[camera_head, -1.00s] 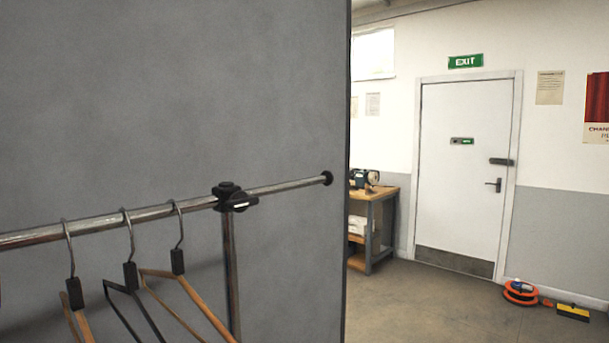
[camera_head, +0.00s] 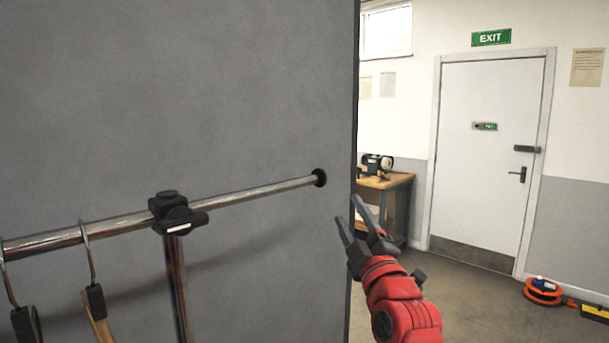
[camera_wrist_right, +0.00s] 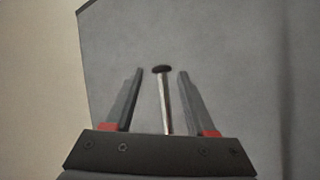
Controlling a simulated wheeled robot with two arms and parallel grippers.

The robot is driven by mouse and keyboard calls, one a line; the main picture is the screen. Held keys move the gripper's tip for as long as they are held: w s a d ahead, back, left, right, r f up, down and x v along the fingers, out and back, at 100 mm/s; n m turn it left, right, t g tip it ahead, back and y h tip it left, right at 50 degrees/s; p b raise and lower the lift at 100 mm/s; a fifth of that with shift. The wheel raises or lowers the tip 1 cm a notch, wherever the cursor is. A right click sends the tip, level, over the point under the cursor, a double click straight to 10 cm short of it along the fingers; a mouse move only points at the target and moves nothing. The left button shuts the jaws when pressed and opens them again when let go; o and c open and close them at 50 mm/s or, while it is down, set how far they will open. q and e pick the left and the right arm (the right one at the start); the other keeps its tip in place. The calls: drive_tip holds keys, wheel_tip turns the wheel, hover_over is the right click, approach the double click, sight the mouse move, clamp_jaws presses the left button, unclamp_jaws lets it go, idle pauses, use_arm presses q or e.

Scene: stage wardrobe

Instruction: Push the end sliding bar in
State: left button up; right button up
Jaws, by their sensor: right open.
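The end sliding bar (camera_head: 262,192) is a thin chrome rod that extends to the right out of the rail's black clamp joint (camera_head: 176,213). It ends in a round black cap (camera_head: 319,178). My right gripper (camera_head: 350,213) is open and empty, to the right of and a little below the cap, apart from it. In the right wrist view the bar (camera_wrist_right: 166,108) and its cap (camera_wrist_right: 161,69) appear between the two open fingers (camera_wrist_right: 160,75), beyond them as far as I can tell. My left gripper is not in view.
Hangers (camera_head: 92,300) hang on the thicker rail (camera_head: 70,238) at left. A grey panel (camera_head: 250,80) stands behind the rack.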

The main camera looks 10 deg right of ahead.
drive_tip(key=s+a+r+n+g+y, duration=0.3)
drive_tip(key=s+n, duration=0.2)
drive_tip(key=n, duration=0.1)
drive_tip(key=p+x, duration=0.6)
drive_tip(key=x, duration=1.1)
drive_tip(key=shift+w, duration=0.45)
drive_tip(key=shift+c, duration=0.3)
clamp_jaws()
drive_tip(key=shift+f, duration=0.1)
